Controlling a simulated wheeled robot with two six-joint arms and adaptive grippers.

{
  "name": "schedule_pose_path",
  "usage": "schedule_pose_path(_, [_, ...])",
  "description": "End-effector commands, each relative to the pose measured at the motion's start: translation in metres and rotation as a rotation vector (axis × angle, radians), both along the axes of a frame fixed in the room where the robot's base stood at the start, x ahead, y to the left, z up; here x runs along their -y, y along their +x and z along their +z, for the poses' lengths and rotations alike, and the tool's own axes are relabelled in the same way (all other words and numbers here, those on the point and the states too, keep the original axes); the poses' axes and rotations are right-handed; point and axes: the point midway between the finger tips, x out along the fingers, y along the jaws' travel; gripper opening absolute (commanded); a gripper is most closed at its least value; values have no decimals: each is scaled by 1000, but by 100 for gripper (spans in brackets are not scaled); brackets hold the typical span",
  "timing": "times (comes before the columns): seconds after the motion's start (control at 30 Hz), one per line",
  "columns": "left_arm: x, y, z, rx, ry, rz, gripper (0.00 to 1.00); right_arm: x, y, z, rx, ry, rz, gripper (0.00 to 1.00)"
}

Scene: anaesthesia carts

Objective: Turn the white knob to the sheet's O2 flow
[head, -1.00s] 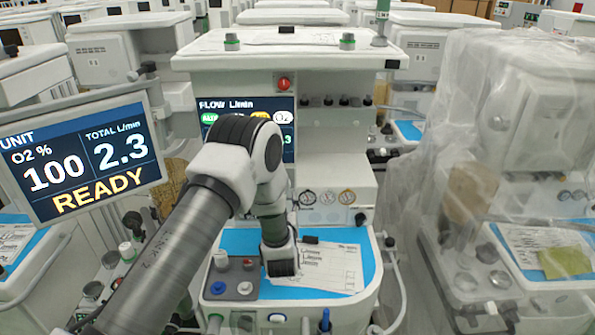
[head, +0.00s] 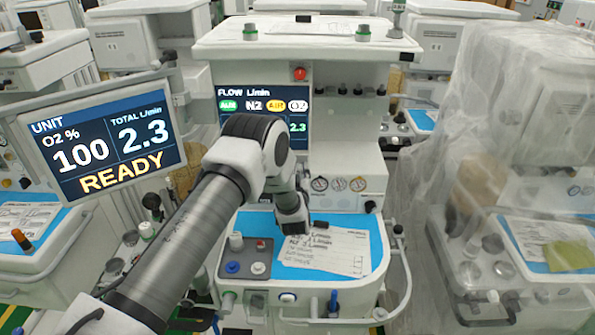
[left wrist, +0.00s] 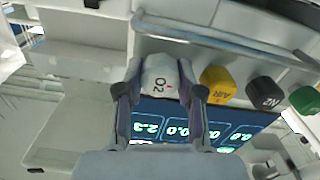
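The white knob (left wrist: 160,80), marked O2 with a small red mark, is between the two fingers of my left gripper (left wrist: 160,66) in the left wrist view. The fingers flank it closely; I cannot tell whether they press on it. In the head view my left arm hides the knob. The printed sheet (head: 335,255) lies on the blue worktop; my arm covers its upper left corner and its flow figures are too small to read surely. The flow display (head: 290,88) reads 2.3 under O2; it also shows in the left wrist view (left wrist: 180,120). My right gripper is out of view.
Beside the O2 knob are a yellow AIR knob (left wrist: 218,84), a black N2 knob (left wrist: 265,93) and a green knob (left wrist: 304,100). A metal rail (left wrist: 220,40) runs close by. The unit monitor (head: 105,140) reads O2 100%, total 2.3, READY. A plastic-draped cart (head: 500,150) stands right.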

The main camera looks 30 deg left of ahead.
Motion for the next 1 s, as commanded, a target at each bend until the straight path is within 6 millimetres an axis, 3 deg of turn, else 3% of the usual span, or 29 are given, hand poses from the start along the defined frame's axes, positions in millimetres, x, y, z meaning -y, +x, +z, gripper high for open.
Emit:
schedule_pose_path(0.23, [0,0,-4,-80,131,0,2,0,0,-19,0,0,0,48])
schedule_pose_path(0.57, [0,0,-1,-110,175,0,2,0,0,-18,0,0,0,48])
schedule_pose_path(0.6, [0,0,-1,-109,175,0,47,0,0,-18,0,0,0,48])
schedule_pose_path(1.0, [4,-6,-1,-109,174,0,48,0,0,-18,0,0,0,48])
